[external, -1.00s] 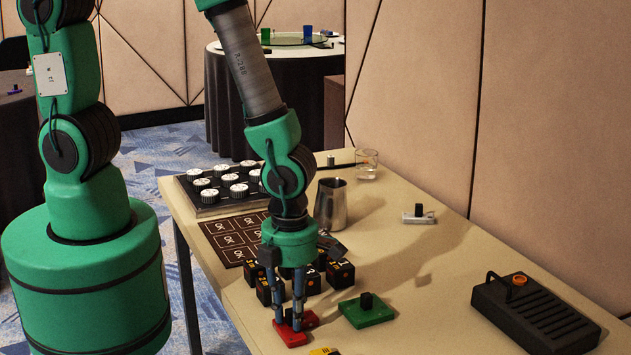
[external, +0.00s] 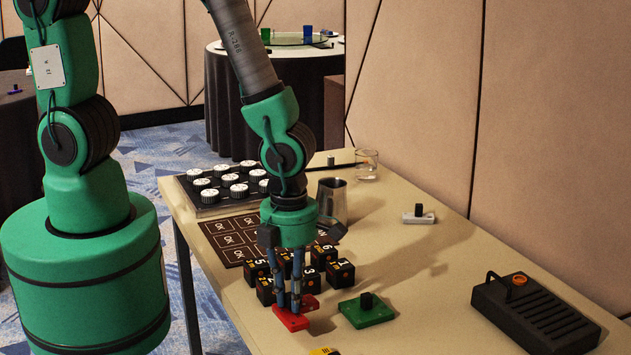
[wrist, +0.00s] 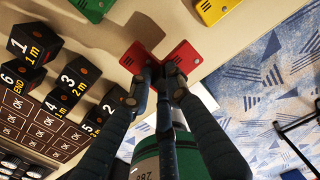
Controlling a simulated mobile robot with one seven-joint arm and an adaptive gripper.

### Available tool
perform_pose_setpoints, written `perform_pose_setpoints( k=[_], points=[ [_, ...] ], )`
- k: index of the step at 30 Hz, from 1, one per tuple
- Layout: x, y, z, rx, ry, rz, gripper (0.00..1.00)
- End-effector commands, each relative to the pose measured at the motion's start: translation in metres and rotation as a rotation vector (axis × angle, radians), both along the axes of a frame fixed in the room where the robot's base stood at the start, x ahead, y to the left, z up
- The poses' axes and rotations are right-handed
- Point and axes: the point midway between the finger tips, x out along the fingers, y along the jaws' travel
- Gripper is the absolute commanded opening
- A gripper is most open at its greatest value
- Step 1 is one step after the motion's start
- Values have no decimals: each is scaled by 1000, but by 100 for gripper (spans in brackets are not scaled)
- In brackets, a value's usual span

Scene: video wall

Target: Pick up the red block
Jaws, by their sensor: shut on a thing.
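The red block (external: 290,318) is a flat red plate at the near left edge of the table in the external view. My gripper (external: 288,308) points down with its fingers closed on the middle of the block, hiding its centre. In the wrist view, red parts of the block (wrist: 186,56) show on both sides of my gripper (wrist: 160,78). The block looks level and slightly raised, but I cannot tell the exact gap to the table.
Black numbered cubes (external: 341,272) stand just behind my gripper. A green block (external: 378,314) lies to the right, and a yellow block (external: 324,351) at the bottom edge. A black slotted box (external: 535,315) is further right. Between the green block and that box, the table is clear.

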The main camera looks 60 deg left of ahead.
Motion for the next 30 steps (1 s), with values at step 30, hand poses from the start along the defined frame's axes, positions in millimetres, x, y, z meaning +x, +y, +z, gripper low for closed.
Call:
perform_pose_setpoints(
  k=[30],
  points=[
    [-130, 92, 12, 2, 3, 0, 0]
  ],
)
